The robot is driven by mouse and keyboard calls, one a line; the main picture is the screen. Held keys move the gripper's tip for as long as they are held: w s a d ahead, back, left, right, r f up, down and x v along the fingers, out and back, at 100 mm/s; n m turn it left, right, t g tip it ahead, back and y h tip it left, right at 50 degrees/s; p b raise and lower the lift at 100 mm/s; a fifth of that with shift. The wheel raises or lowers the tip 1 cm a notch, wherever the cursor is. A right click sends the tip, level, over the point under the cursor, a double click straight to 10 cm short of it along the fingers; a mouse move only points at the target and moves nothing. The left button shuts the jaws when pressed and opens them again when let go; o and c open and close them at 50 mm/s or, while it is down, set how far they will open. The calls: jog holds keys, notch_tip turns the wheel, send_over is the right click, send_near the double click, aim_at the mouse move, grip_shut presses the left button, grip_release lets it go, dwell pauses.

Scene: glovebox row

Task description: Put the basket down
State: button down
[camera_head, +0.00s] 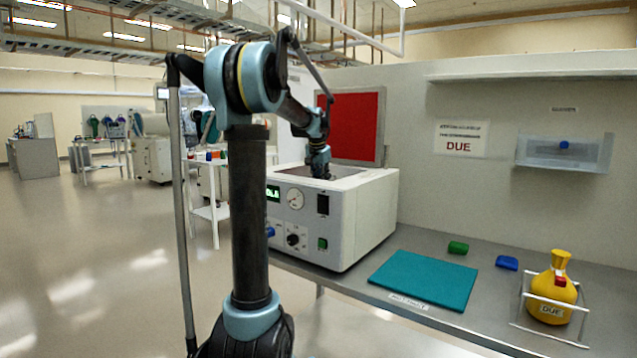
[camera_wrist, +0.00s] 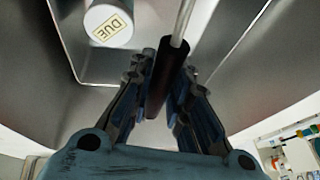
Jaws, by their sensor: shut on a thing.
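My gripper (camera_wrist: 161,82) is shut on the black handle (camera_wrist: 168,58) of the basket, with one finger on each side. A thin metal rod runs up from the handle in the wrist view. The basket's body cannot be made out clearly. A white round-topped item labelled DUE (camera_wrist: 108,26) shows beside the handle, against grey metal walls. In the head view my gripper (camera_head: 319,168) points down at the open top of the white bath unit (camera_head: 365,213); its fingertips and the basket are hidden there.
The unit's red lid (camera_head: 352,125) stands raised behind. A teal mat (camera_head: 424,279) lies clear on the grey bench to the right. Beyond it are a green block (camera_head: 458,247), a blue block (camera_head: 507,263) and a yellow flask (camera_head: 556,288) in a wire stand. A shelf (camera_head: 530,70) runs above.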

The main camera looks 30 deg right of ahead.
jog(key=c, duration=1.5)
grip_release()
jog(key=v, duration=1.2)
